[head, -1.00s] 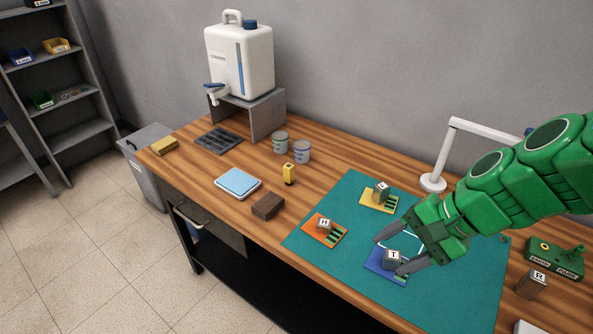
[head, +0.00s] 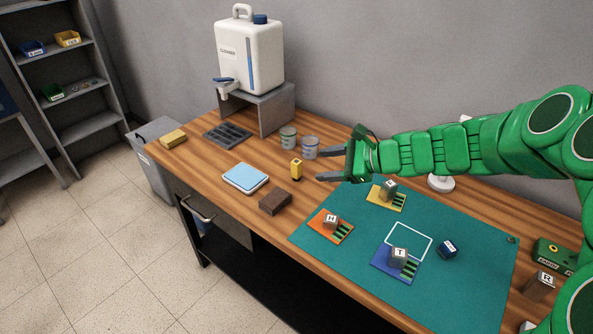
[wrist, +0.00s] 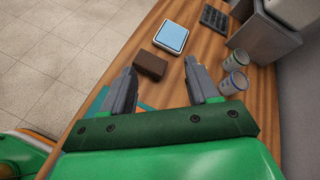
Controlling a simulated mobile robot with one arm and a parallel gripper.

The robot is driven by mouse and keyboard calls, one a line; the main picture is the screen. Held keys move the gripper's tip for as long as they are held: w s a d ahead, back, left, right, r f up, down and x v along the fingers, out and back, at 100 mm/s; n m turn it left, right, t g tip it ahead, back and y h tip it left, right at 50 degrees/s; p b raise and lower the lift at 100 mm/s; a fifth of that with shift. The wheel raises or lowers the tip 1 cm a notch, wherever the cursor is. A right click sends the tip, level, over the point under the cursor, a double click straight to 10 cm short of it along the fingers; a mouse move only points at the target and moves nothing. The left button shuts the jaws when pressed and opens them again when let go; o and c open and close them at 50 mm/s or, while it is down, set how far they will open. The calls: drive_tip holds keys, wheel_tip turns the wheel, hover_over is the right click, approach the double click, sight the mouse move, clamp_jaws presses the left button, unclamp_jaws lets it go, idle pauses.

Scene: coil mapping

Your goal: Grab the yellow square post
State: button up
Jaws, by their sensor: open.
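The yellow square post (head: 296,170) stands upright on the wooden table, with a dark mark on its side and a labelled top. My gripper (head: 320,165) is open and empty, just right of the post in the head view. Its two grey fingers point left toward the post, and the post is not between them. In the wrist view my gripper (wrist: 160,68) shows both fingers spread apart. I cannot make out the post there; the right finger may hide it.
Two cans (head: 289,137) (head: 310,147) stand close behind the post. A brown block (head: 275,201) and a blue-topped pad (head: 245,178) lie to its left. Bare table surrounds the post's front.

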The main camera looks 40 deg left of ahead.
drive_tip(key=w+a+f+m+t+y, duration=0.1)
drive_tip(key=w+a+f+m+t, duration=0.1)
drive_tip(key=w+a+f+m, duration=0.45)
drive_tip(key=m, duration=0.2)
approach(300, 166)
drive_tip(key=shift+n+t, duration=0.25)
drive_tip(key=shift+t, duration=0.15)
drive_tip(key=a+f, duration=0.1)
drive_tip(key=s+a+f, duration=0.1)
drive_tip(key=a, duration=0.1)
drive_tip(key=shift+f, duration=0.25)
drive_tip(key=shift+w+a+r+x, duration=0.1)
drive_tip(key=shift+r+x, duration=0.1)
drive_tip(key=shift+x, duration=1.1)
drive_tip(key=shift+w+a+r+x, duration=0.1)
drive_tip(key=shift+r+x, duration=0.05)
drive_tip(key=shift+x, duration=1.15)
drive_tip(key=shift+a+r+x, duration=0.1)
drive_tip(key=shift+r+x, duration=0.1)
drive_tip(key=shift+x, duration=1.1)
drive_tip(key=shift+d, duration=0.1)
drive_tip(key=shift+c, duration=0.4)
drive_tip(key=c, duration=1)
